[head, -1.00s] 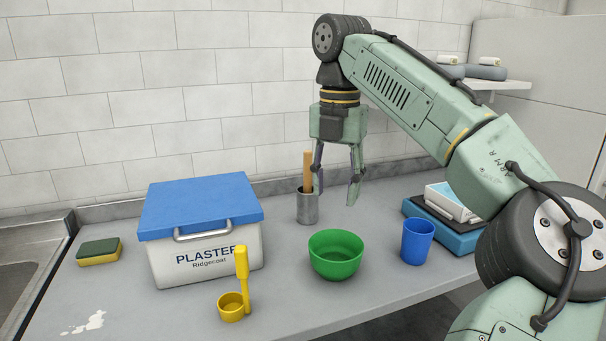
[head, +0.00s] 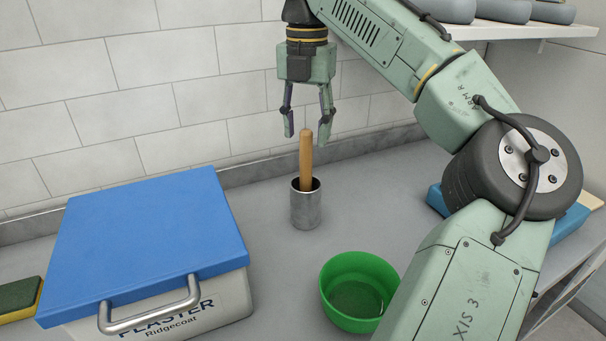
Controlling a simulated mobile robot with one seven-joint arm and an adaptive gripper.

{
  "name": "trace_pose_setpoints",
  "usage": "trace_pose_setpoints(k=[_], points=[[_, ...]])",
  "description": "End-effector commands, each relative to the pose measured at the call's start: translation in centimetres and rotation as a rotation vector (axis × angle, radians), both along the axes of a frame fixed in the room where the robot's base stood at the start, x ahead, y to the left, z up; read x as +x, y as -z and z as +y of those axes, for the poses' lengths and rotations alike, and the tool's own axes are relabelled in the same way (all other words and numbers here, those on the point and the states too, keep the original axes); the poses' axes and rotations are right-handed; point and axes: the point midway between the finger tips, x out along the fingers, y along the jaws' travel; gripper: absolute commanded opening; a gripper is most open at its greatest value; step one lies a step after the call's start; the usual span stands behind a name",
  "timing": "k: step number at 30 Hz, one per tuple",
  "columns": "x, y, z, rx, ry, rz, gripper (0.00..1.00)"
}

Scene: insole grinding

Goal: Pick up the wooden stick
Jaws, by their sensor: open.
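The wooden stick (head: 306,155) stands upright in a metal cup (head: 305,206) on the grey counter, its lower part hidden inside the cup. My gripper (head: 307,136) is open and points down above the cup. Its two fingers are spread, one to each side of the stick's top end in the picture. I cannot tell whether the stick's tip is exactly between them in depth. Nothing is held.
A white plaster box with a blue lid (head: 155,240) stands at the left, with a sponge (head: 20,297) beside it. A green bowl (head: 352,290) is right of and nearer than the cup. A tiled wall (head: 120,110) rises behind.

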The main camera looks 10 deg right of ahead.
Motion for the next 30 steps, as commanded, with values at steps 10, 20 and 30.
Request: trace_pose_setpoints(k=[10, 20, 30], points=[[0.1, 4.0, 0.0, 0.003, -0.001, 0.001, 0.44], [0.8, 8.3, -0.1, 0.002, -0.001, 0.000, 0.44], [0.8, 8.8, -0.1, 0.000, -0.001, -0.001, 0.41]])
